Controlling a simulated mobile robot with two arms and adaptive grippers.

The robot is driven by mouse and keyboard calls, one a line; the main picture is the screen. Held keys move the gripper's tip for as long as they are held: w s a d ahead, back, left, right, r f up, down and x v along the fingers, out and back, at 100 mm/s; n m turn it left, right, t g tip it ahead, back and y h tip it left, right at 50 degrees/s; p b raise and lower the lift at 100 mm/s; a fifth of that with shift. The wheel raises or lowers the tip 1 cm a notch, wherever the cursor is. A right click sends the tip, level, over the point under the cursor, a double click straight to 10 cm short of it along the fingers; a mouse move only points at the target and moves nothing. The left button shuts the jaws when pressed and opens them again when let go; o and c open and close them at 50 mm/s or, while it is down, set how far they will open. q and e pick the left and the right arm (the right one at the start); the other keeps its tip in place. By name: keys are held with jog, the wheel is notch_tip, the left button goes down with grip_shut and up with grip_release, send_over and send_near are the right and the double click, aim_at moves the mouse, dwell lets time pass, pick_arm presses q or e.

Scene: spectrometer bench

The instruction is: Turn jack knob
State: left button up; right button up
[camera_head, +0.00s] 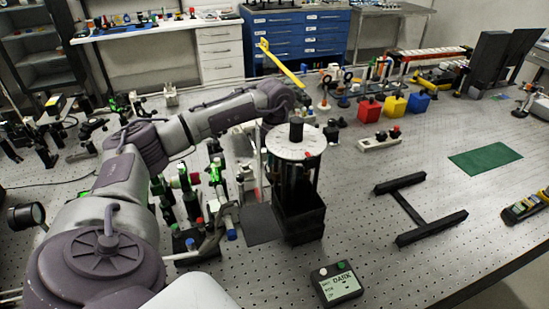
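I cannot pick out a jack knob for certain. A round white plate (296,145) with a dark upright cylinder (296,130) on it tops a dark stand with an open black box (300,217) at its foot, in the middle of the bench. My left arm reaches in from the lower left and ends just behind and above the white plate. Its gripper is hidden, so I cannot see its fingers. My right arm and gripper are not in view.
Many small optics crowd the bench left of the stand. Red (369,110), blue (419,101) and yellow (394,104) blocks stand behind right. A yellow bar (283,66) slants above my wrist. A black H-shaped frame (408,212), green mat (485,159) and display box (337,284) lie on freer bench.

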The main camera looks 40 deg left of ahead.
pick_arm(q)
jog(key=shift+r, duration=0.2)
notch_tip(320, 180, up, 12)
dwell(0.4)
jog(key=shift+w+f, duration=0.1)
dwell(0.4)
